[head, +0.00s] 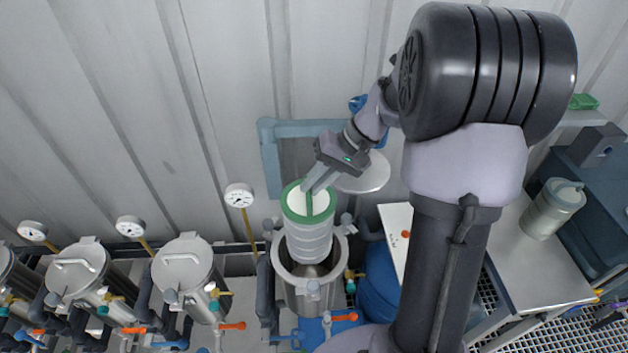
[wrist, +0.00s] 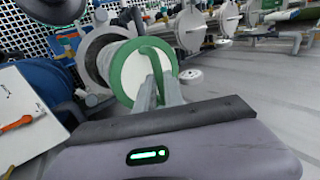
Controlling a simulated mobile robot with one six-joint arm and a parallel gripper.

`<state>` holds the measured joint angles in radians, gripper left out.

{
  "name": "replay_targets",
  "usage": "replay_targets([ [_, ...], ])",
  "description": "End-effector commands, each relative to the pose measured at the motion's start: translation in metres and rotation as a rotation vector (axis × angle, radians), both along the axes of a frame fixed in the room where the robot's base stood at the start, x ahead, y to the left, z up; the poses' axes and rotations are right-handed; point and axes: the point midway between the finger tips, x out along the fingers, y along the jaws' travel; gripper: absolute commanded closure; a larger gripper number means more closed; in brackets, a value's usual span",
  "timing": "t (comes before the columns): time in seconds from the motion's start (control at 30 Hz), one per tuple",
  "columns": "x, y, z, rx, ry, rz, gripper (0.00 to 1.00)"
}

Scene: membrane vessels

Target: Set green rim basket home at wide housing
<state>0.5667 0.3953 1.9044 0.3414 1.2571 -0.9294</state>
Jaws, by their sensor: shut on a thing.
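The green rim basket (head: 309,236) is a pale ribbed cylinder with a green rim and a green handle across its top. My gripper (head: 310,187) is shut on that handle. The basket hangs over the open wide housing (head: 312,289), a steel vessel, with its lower end at or just inside the mouth; the exact depth is hard to tell. In the wrist view the basket (wrist: 140,72) shows its green rim and handle between my fingers (wrist: 160,95), with the housing's round mouth (wrist: 97,50) partly hidden behind it.
Several lidded steel vessels (head: 182,268) with gauges stand at left. A round lid (head: 362,173) is near the wall behind the housing. A blue drum (head: 380,283) stands right of the housing. Another pale basket (head: 553,207) stands on the bench (head: 530,265) at right.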

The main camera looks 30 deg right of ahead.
Motion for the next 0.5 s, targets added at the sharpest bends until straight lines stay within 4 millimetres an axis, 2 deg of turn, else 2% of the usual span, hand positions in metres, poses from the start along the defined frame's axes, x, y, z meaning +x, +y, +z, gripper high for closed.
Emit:
replay_targets([
  [0.5, 0.000, 0.000, -0.043, 0.001, -0.001, -0.001, 1.00],
])
